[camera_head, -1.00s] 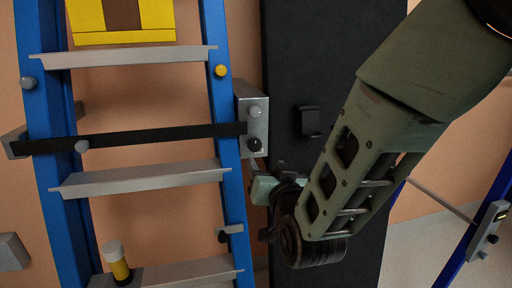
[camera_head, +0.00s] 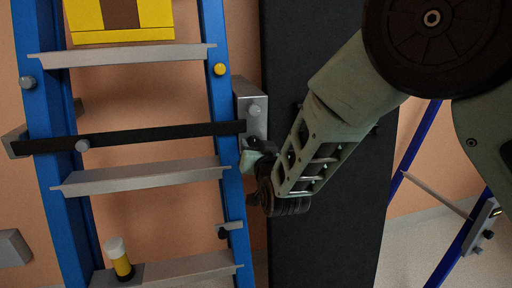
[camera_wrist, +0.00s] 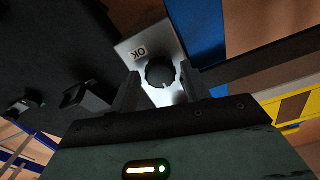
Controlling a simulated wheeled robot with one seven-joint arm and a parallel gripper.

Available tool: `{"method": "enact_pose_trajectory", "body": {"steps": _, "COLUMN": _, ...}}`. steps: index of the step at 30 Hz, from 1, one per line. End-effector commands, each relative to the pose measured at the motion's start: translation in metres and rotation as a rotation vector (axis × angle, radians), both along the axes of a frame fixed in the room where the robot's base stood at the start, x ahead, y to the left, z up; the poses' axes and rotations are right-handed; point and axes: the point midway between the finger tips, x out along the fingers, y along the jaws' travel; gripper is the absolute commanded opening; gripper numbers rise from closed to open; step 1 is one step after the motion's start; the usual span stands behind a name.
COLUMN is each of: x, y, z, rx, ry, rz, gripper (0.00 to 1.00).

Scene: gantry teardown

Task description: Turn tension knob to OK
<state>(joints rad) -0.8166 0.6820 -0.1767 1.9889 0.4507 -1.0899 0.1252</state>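The tension knob (camera_wrist: 160,71) is a dark round knob with a small pale mark on its rim, on a grey metal box (camera_wrist: 143,40). An "OK" label (camera_wrist: 139,52) is printed on the box beside the knob. In the wrist view my gripper (camera_wrist: 161,82) is open, with one finger on each side of the knob and gaps visible between. In the head view my gripper (camera_head: 256,158) is at the lower end of the metal box (camera_head: 252,108), which sits by the blue upright. There the gripper hides the knob.
A black strap (camera_head: 130,138) runs across the blue ladder-like frame (camera_head: 213,100) to the box. Grey rungs (camera_head: 140,177) cross the frame. A dark panel (camera_head: 330,240) stands behind my arm. A yellow-and-white cylinder (camera_head: 119,260) stands on the lowest visible rung.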

Motion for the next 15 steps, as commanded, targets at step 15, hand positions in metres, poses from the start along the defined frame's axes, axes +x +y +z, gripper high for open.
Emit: {"method": "enact_pose_trajectory", "body": {"steps": 15, "x": -0.0004, "y": 0.0000, "z": -0.0022, "rx": 0.045, "ry": 0.012, "rz": 0.000, "gripper": 0.10}}
